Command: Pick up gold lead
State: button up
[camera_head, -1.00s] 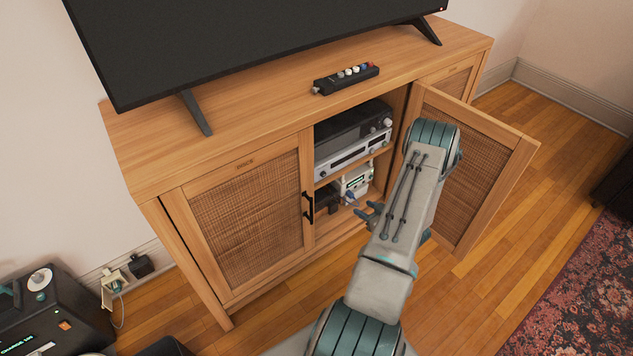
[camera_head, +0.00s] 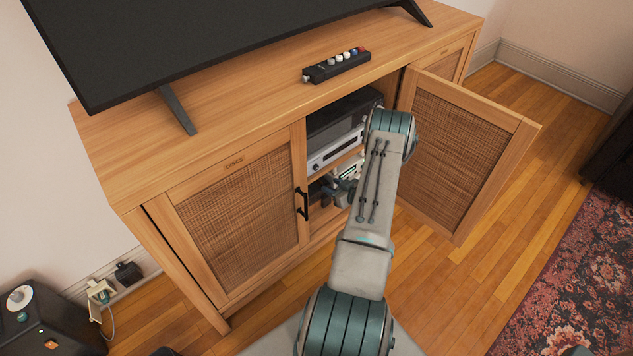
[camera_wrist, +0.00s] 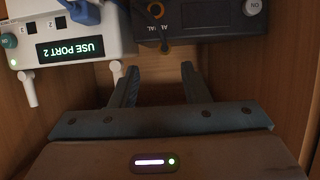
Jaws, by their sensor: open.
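My gripper (camera_wrist: 158,70) is open and empty inside the open compartment of the wooden cabinet (camera_head: 240,135); in the head view my arm mostly hides it. I cannot tell whether a gold lead is attached there. To the left is a white box (camera_wrist: 95,25) with a green display reading "USE PORT 2". A blue plug or lead (camera_wrist: 82,12) sits at its top edge.
The right cabinet door (camera_head: 465,155) stands open beside my arm. A silver-fronted device (camera_head: 335,150) is on the shelf above. Compartment walls are close on both sides in the wrist view. A power strip (camera_head: 336,65) and a television (camera_head: 200,40) are on top.

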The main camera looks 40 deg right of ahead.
aim_at(321, 183)
jog(key=x, duration=0.1)
jog(key=b+x, duration=0.1)
jog(key=x, duration=0.3)
jog(key=shift+s+a+f, duration=0.1)
jog(key=shift+a, duration=0.3)
grip_shut()
jog(key=shift+s, duration=0.1)
notch_tip(321, 183, up, 7)
jog(key=p, duration=0.2)
jog(key=s+a+p, duration=0.1)
jog(key=s+a, duration=0.1)
jog(key=s, duration=0.7)
jog(key=s+a+p, duration=0.1)
jog(key=s+a, duration=0.2)
jog(key=s, duration=0.7)
jog(key=shift+p, duration=0.3)
jog(key=shift+s, duration=0.3)
